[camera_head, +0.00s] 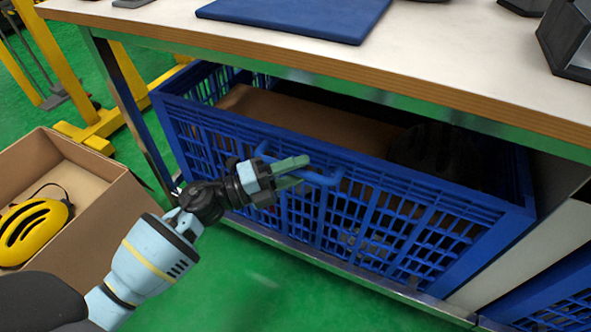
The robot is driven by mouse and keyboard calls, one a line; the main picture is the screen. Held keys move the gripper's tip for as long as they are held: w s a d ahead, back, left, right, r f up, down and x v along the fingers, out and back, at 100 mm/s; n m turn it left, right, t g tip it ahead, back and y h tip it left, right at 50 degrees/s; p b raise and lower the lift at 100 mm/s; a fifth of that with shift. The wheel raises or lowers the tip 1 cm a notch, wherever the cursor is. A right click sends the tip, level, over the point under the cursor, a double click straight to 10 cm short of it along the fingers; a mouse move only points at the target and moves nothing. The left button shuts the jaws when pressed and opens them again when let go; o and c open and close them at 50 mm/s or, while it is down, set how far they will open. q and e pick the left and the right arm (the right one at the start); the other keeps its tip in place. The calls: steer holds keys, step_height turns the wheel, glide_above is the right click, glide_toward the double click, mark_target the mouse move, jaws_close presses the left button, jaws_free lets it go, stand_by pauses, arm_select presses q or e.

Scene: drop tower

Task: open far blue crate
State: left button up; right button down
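The blue crate (380,218) with slatted walls stands under the table, and its open top shows below the table's front edge. How far it is pulled out I cannot tell. Brown cardboard (300,117) and a dark rounded thing (425,147) lie in the crate. My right gripper is not in view.
The table (440,45) overhangs the crate, with a blue mat (300,15) and dark objects on top. A cardboard box (110,215) with a yellow helmet (35,228) stands at left. Another blue crate (555,300) is at lower right. The green floor in front is clear.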

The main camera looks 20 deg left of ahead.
arm_select(q)
steer(key=shift+c, duration=0.4)
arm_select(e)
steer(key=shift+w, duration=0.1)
arm_select(q)
steer(key=c, duration=0.7)
jaws_close()
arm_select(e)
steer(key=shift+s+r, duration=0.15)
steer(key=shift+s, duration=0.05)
arm_select(q)
steer(key=shift+s, duration=0.1)
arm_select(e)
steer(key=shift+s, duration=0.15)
